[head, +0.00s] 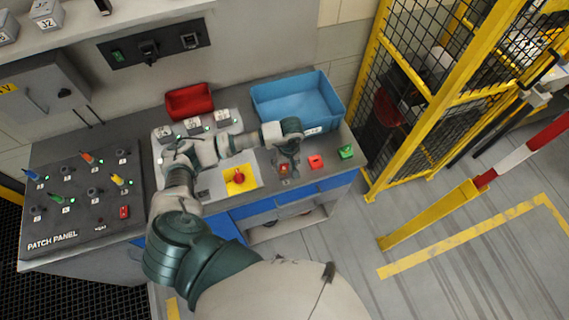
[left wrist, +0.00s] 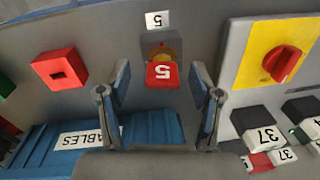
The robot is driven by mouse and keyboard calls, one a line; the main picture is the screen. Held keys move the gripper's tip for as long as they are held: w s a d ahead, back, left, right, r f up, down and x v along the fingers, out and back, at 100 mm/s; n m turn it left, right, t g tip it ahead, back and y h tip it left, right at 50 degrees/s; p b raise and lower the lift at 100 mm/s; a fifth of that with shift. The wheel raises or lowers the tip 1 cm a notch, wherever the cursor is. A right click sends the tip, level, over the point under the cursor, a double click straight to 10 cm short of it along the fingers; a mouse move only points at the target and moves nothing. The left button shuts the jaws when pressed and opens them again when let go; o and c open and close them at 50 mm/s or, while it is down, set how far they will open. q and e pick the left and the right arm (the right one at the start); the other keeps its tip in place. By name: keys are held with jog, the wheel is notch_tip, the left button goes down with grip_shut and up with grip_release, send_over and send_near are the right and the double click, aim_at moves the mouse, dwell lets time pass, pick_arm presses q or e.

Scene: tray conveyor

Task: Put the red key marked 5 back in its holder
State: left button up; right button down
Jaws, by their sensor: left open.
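The red key marked 5 (left wrist: 165,75) is at a grey holder with a yellow ring (left wrist: 160,48), under a white tag marked 5 (left wrist: 157,19). I cannot tell how far the key sits in the holder. In the head view the red key (head: 284,170) is small on the bench's right part. My left gripper (head: 287,158) is just above and behind it. In the left wrist view my left gripper (left wrist: 161,98) is open, one finger on each side of the key and apart from it. My right gripper is not in view.
A red slotted block (head: 316,161) and a green block (head: 346,152) stand right of the key. A yellow plate with a red knob (head: 240,179) is to its left. A blue bin (head: 335,99) and a red bin (head: 189,101) are behind. A patch panel (head: 50,218) lies left.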

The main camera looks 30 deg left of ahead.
aim_at(284, 164)
pick_arm(q)
jog(key=shift+c, duration=0.4)
jog(key=c, duration=0.8)
jog(key=shift+a, duration=0.25)
grip_shut()
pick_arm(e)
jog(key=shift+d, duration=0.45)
pick_arm(q)
jog(key=shift+r, duration=0.15)
jog(key=shift+w+d+r, duration=0.1)
jog(key=shift+r, duration=0.35)
jog(key=shift+r+p, duration=0.35)
jog(key=shift+r, duration=0.2)
jog(key=shift+w+r, duration=0.15)
jog(key=shift+r, duration=0.45)
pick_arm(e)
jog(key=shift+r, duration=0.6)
pick_arm(q)
jog(key=shift+r, duration=0.1)
